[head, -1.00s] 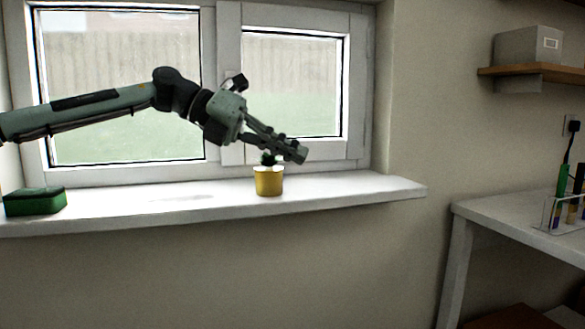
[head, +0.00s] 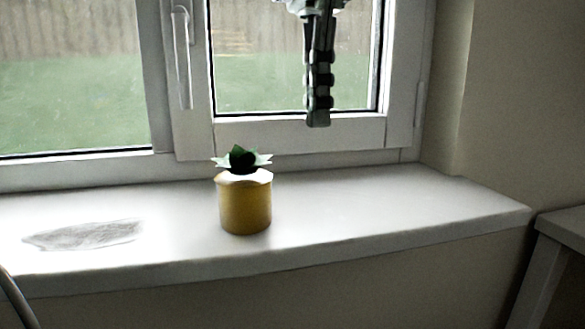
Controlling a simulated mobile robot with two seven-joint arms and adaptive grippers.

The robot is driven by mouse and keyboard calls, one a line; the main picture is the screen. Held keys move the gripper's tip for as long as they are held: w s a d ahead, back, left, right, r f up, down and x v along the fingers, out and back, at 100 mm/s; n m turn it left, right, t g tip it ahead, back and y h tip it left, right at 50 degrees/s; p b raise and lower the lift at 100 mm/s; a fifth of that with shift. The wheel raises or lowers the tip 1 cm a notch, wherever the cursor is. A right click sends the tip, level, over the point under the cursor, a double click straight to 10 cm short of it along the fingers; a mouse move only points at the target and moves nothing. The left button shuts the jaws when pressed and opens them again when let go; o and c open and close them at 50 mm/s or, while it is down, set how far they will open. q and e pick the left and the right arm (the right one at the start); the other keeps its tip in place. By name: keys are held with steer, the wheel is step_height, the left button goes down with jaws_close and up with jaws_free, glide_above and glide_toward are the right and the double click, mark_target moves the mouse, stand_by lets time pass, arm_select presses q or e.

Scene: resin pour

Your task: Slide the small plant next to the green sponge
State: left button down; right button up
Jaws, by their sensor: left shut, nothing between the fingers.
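The small plant (head: 245,200) stands upright on the white windowsill (head: 360,213), a green succulent in a yellow pot. My left gripper (head: 318,122) hangs down from the top of the view, to the right of the plant and above the sill, in front of the right window pane. Its fingers are shut and empty, apart from the pot. The green sponge is not in the current view. My right gripper is not in view.
A grey patch (head: 85,235) shows on the sill left of the pot. A window handle (head: 183,55) is on the frame behind. A white table edge (head: 565,228) is at the far right.

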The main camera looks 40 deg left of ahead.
mark_target(245, 200)
arm_select(q)
step_height(245, 200, down, 10)
steer(key=shift+s+r+b, duration=0.15)
steer(key=shift+r+b, duration=0.05)
steer(key=shift+b, duration=0.45)
steer(key=shift+s+a+f, duration=0.1)
steer(key=shift+s+a, duration=0.15)
steer(key=shift+a, duration=0.05)
steer(key=shift+s+a, duration=1.05)
steer(key=shift+s, duration=0.15)
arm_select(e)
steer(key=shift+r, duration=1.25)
